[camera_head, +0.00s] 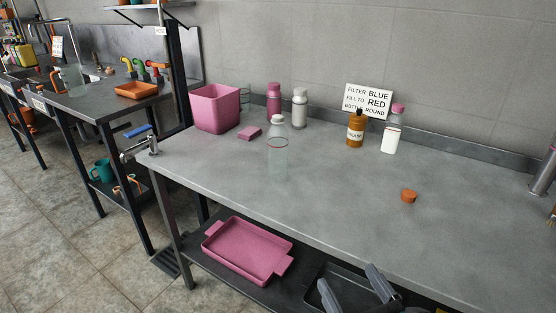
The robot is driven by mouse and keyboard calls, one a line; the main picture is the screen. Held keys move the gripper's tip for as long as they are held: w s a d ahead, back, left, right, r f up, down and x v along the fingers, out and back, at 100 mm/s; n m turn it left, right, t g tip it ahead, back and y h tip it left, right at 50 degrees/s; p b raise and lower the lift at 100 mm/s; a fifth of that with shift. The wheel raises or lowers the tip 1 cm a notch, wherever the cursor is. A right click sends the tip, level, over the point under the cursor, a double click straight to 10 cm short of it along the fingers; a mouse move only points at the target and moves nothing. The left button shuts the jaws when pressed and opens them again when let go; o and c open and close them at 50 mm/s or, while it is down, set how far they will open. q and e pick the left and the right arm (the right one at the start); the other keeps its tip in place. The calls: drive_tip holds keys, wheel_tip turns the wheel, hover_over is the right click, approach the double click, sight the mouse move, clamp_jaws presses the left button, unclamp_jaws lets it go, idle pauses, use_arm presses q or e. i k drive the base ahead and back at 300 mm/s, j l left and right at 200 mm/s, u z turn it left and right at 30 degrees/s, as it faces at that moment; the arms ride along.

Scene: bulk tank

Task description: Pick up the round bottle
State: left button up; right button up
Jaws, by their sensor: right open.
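A clear, round-looking bottle (278,161) with a pale top and a thin red line around it stands upright on the grey worktop (340,205), left of centre. A second bottle (392,137), white with a clear upper part and a pink cap, stands farther back on the right. My right gripper (354,288) is at the bottom edge, in front of the worktop's front edge. Its two fingers are apart with nothing between them. It is well short of the clear bottle, to its lower right. My left gripper is not in view.
A brown bottle (355,130), a pink bottle (273,103), a white bottle (299,108), a pink bin (214,108) and a sign (367,101) stand at the back. An orange cap (408,196) lies on the right. A pink tray (246,250) is on the lower shelf. The front middle is clear.

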sight(277, 134)
drive_tip(key=i+j, duration=0.2)
drive_tip(key=i, duration=0.3)
drive_tip(key=i+j, duration=0.2)
drive_tip(key=i, duration=0.25)
